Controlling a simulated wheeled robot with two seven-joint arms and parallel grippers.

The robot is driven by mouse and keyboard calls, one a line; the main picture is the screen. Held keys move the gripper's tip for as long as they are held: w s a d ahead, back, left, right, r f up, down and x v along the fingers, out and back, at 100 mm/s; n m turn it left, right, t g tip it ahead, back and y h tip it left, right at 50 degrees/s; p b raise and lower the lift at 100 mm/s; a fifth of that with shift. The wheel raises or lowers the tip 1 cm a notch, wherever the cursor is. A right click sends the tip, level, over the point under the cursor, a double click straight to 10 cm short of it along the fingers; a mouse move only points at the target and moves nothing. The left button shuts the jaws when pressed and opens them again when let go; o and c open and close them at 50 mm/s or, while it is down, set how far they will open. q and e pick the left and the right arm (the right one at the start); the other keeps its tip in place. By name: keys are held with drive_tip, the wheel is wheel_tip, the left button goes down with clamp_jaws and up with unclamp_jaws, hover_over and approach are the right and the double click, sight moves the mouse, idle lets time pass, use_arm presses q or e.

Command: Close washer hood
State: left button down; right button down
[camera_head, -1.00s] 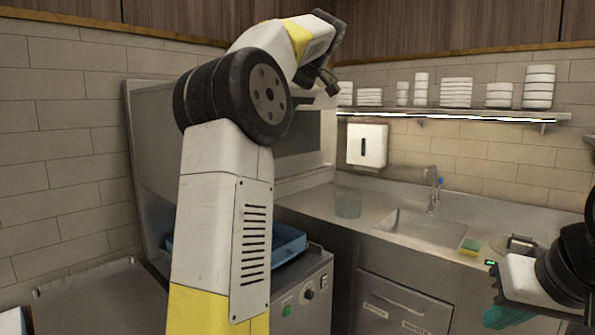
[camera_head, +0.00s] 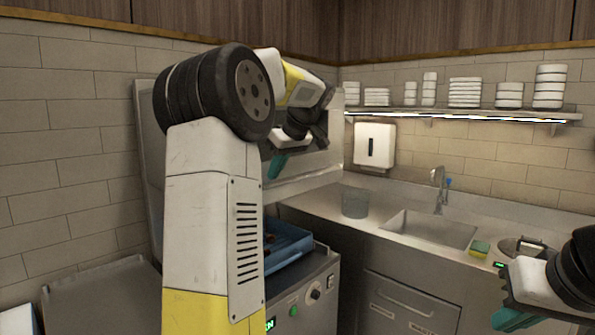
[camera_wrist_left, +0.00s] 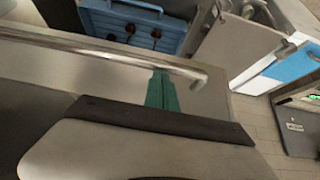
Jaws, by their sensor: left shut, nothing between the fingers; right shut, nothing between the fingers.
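The washer hood (camera_head: 312,167) is a grey steel box standing raised, with an open gap above the washer base (camera_head: 318,292). A blue rack (camera_head: 290,247) sits in that gap and shows in the left wrist view (camera_wrist_left: 128,28). My left gripper (camera_head: 277,166) is shut and empty in front of the hood, its teal fingers pointing down. In the left wrist view its fingers (camera_wrist_left: 161,92) reach to a metal bar handle (camera_wrist_left: 100,50); I cannot tell whether they touch. My left arm hides much of the hood. My right gripper (camera_head: 510,320) is shut and empty at lower right.
A steel counter with a sink (camera_head: 430,229), a sponge (camera_head: 480,247) and a clear container (camera_head: 355,202) lies to the right. A shelf (camera_head: 470,112) of stacked white dishes hangs above. A steel side table (camera_head: 100,297) stands at lower left.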

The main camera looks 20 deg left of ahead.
use_arm(q)
wheel_tip(320, 180, down, 34)
drive_tip(key=shift+s, duration=0.15)
idle(0.4)
